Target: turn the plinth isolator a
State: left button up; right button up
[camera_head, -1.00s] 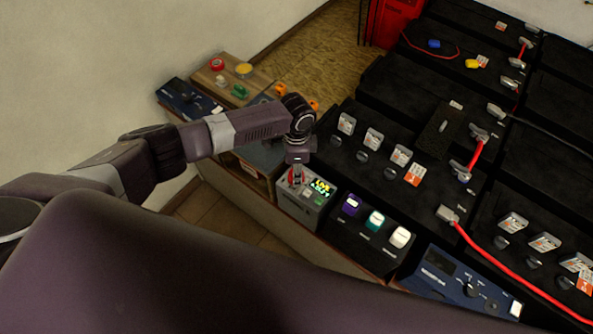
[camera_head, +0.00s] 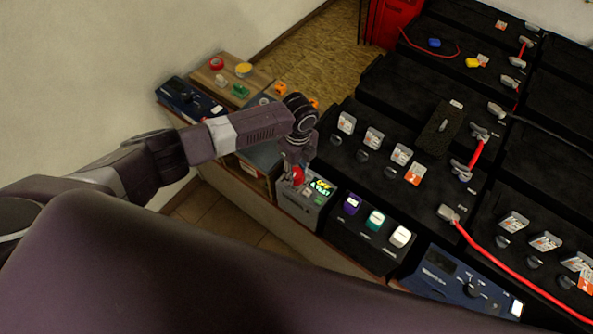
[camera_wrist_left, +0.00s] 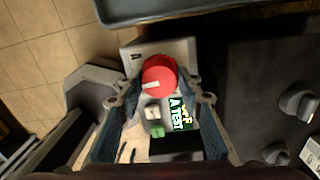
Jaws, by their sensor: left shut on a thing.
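The plinth isolator a is a grey box (camera_head: 303,208) with a red round knob (camera_head: 298,176) and a small lit display (camera_head: 321,187). In the left wrist view the red knob (camera_wrist_left: 159,72) has a white mark pointing left and slightly down. The letter A is on the box (camera_wrist_left: 145,53) above it, and the display (camera_wrist_left: 181,115) has a line reading "A TEST". My left gripper (camera_wrist_left: 162,86) is shut on the red knob, one finger on each side. In the head view the left gripper (camera_head: 296,162) comes down from above and partly hides the knob. My right gripper is out of view.
A black box with purple, teal and white switches (camera_head: 376,221) stands to the right. A blue panel unit (camera_head: 457,283) is beyond it. Black battery blocks (camera_head: 352,170) with grey knobs lie behind. A wooden box (camera_head: 225,78) with coloured buttons stands at the left.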

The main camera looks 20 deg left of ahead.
aim_at(298, 172)
pick_arm(q)
jog(key=shift+r+m, duration=0.1)
jog(key=shift+m, duration=0.4)
jog(key=o, duration=1.2)
jog(key=shift+c, duration=0.2)
notch_tip(298, 172, up, 12)
jog(key=shift+w, duration=0.15)
jog(key=shift+d, duration=0.15)
